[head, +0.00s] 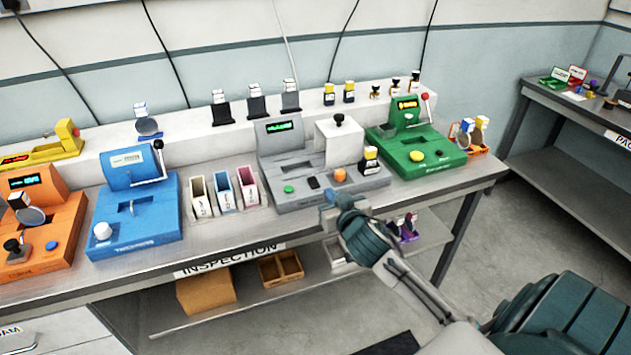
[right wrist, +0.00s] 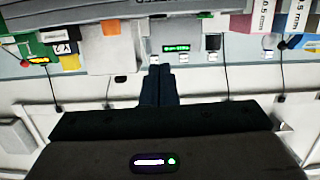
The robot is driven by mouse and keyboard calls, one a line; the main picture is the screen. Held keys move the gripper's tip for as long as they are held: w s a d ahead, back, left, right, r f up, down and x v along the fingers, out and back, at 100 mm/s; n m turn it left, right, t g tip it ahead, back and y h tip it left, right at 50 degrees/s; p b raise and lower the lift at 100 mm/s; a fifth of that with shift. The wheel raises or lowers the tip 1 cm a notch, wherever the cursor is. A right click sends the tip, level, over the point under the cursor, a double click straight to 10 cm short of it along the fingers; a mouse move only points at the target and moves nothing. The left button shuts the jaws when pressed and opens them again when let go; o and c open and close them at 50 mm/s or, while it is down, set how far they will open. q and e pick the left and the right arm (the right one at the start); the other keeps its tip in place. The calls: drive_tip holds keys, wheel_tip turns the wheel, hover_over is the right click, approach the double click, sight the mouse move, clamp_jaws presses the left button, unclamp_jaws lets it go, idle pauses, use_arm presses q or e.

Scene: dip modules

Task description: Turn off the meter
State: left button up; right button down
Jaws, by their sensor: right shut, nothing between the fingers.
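The grey meter (head: 300,197) stands on the bench in the middle of the head view. Its small display (head: 279,127) is lit green, and a lit green display (right wrist: 176,48) also shows in the right wrist view. On its front deck are a green button (head: 289,189), a small black part (head: 314,183) and an orange knob (head: 339,174). My right gripper (head: 328,198) is just in front of the meter's front edge; its fingers (right wrist: 158,82) are together and empty. Whether it touches the meter I cannot tell. My left gripper is out of view.
A green device (head: 432,167) stands right of the meter; a blue device (head: 140,225) and an orange one (head: 60,235) stand left. Small white, blue and pink bins (head: 222,195) lie between. A narrow bare strip (head: 240,228) runs along the bench front.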

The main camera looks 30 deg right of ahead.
drive_tip(key=shift+w+d+r+t, duration=0.2)
drive_tip(key=shift+w+r+t, duration=0.1)
drive_tip(key=shift+w+r, duration=0.35)
drive_tip(key=shift+r, duration=0.1)
drive_tip(key=p, duration=0.4)
hover_over(315, 186)
drive_tip(key=shift+s+f, duration=0.25)
drive_tip(key=shift+f, duration=0.2)
drive_tip(key=f, duration=0.2)
drive_tip(key=shift+w+f, duration=0.25)
drive_tip(key=shift+f, duration=0.15)
drive_tip(key=shift+d+f, duration=0.1)
drive_tip(key=shift+f, duration=0.7)
